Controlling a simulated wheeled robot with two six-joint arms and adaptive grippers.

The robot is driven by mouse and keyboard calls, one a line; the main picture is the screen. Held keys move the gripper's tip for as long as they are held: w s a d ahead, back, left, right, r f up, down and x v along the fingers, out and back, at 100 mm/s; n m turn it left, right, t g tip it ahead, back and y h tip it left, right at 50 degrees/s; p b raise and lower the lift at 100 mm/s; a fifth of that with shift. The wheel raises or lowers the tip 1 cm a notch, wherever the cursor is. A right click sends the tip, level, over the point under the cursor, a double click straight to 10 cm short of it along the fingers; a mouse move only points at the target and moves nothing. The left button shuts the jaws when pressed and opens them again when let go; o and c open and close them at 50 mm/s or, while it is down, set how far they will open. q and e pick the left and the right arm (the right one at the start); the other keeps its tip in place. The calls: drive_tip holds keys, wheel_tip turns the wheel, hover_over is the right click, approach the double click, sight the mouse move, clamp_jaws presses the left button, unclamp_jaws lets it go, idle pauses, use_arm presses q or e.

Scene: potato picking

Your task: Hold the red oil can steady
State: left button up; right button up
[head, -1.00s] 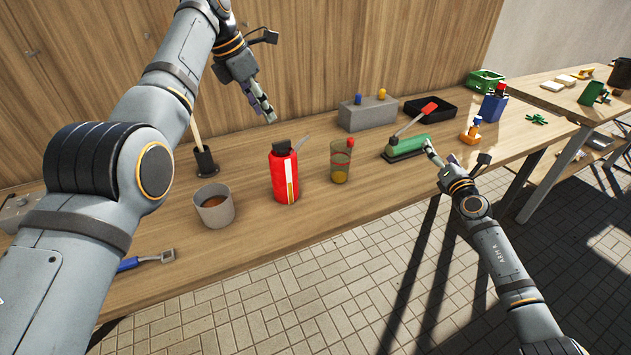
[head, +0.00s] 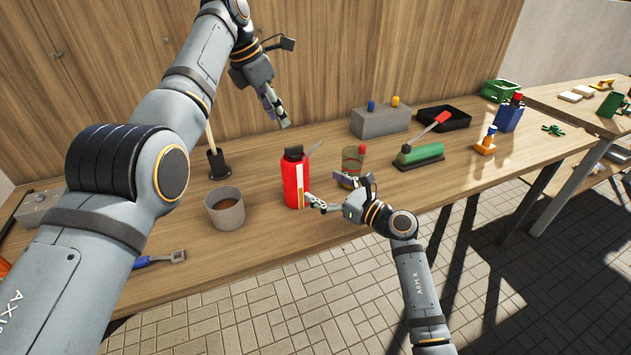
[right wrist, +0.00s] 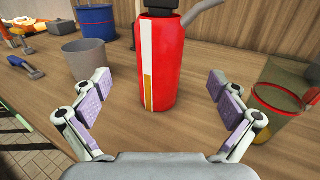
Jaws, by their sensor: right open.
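The red oil can (head: 291,180) stands upright on the wooden table, with a black top, a grey spout and a white and yellow stripe. It also stands ahead of the right gripper in the right wrist view (right wrist: 170,65). My right gripper (head: 316,203) is just to the right of the can in the head view. In the right wrist view its two fingers (right wrist: 158,97) are spread wide and empty, with the can beyond and between them. My left gripper (head: 280,118) hangs above the table behind the can, apart from it; its fingers look close together, and I cannot tell their opening.
A glass cup (head: 352,162) stands close to the right of the can, partly behind my right gripper. A grey cup (head: 225,212) stands to the left. A green block tool (head: 420,156) and a grey box (head: 380,124) lie further right. The table (head: 262,245) is clear in front.

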sight(296, 171)
use_arm(q)
drive_tip(key=shift+a, duration=0.1)
use_arm(e)
drive_tip(key=x, duration=0.9)
drive_tip(key=shift+w+a, duration=0.25)
drive_tip(key=shift+a, duration=0.05)
drive_tip(key=c, duration=1.6)
use_arm(q)
drive_tip(key=shift+f, duration=0.1)
drive_tip(key=shift+c, duration=0.4)
use_arm(e)
drive_tip(key=shift+s+d, duration=0.1)
drive_tip(key=shift+d, duration=0.05)
use_arm(q)
drive_tip(key=w+a+f+m+t+h, duration=0.2)
drive_tip(key=w+a+f+h, duration=0.15)
drive_tip(key=f+h, duration=0.5)
use_arm(e)
drive_tip(key=shift+f, duration=0.1)
use_arm(q)
drive_tip(key=s+a+f+t+h, duration=0.1)
drive_tip(key=s+a+f+h, duration=0.1)
drive_tip(key=s+a+h, duration=0.2)
drive_tip(key=shift+s+t+h, duration=0.4)
drive_tip(key=shift+s+h, duration=0.15)
drive_tip(key=shift+s, duration=0.15)
